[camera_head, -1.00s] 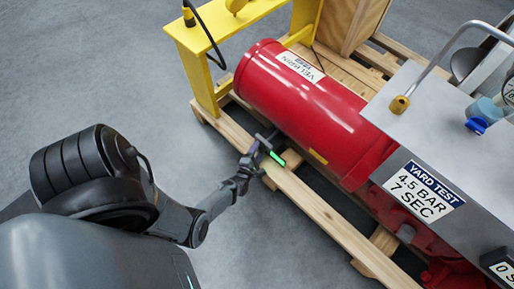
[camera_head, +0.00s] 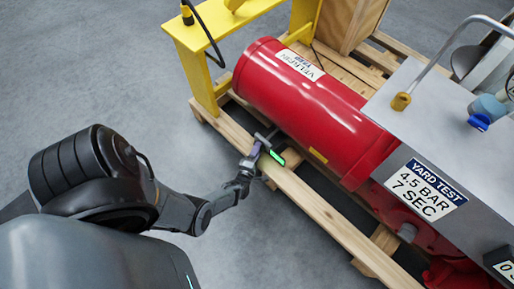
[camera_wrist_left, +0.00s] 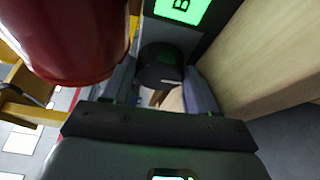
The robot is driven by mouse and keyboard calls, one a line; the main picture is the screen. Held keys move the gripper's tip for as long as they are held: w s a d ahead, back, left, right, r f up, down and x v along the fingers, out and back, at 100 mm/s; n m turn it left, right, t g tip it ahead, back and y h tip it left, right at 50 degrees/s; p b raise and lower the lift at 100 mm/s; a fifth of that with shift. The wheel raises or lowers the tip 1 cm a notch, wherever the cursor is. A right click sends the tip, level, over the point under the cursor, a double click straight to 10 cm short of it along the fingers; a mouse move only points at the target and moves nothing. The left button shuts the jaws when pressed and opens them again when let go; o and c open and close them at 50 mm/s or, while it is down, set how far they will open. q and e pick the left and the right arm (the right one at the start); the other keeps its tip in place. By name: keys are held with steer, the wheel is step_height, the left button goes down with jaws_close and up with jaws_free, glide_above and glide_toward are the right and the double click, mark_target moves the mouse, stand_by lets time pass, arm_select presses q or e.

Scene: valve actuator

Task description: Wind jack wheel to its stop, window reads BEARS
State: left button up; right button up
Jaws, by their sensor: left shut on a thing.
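My left gripper (camera_head: 258,152) is low beside the red cylinder, at the near pallet edge. In the left wrist view, its two fingers (camera_wrist_left: 160,92) are shut on a dark round part, which looks like the jack wheel (camera_wrist_left: 160,65). The fingers hide part of the wheel's sides. A lit green window (camera_head: 277,157) sits just beyond the fingers. In the left wrist view the window (camera_wrist_left: 182,10) shows a letter like B, cut off by the top edge, so its full reading cannot be told. My right gripper is in neither view.
The red cylinder (camera_head: 310,105) lies close above the gripper. A wooden pallet beam (camera_head: 315,205) runs close by it. A yellow frame (camera_head: 200,65) stands at the cylinder's left end, a grey box with a test sign (camera_head: 425,190) at right. Grey floor is clear at the front.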

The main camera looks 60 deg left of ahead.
arm_select(q)
steer(key=o, duration=1)
steer(key=shift+o, duration=0.3)
steer(key=shift+s+f, duration=0.1)
steer(key=shift+s, duration=0.05)
steer(key=shift+f, duration=0.1)
steer(key=shift+n, duration=0.3)
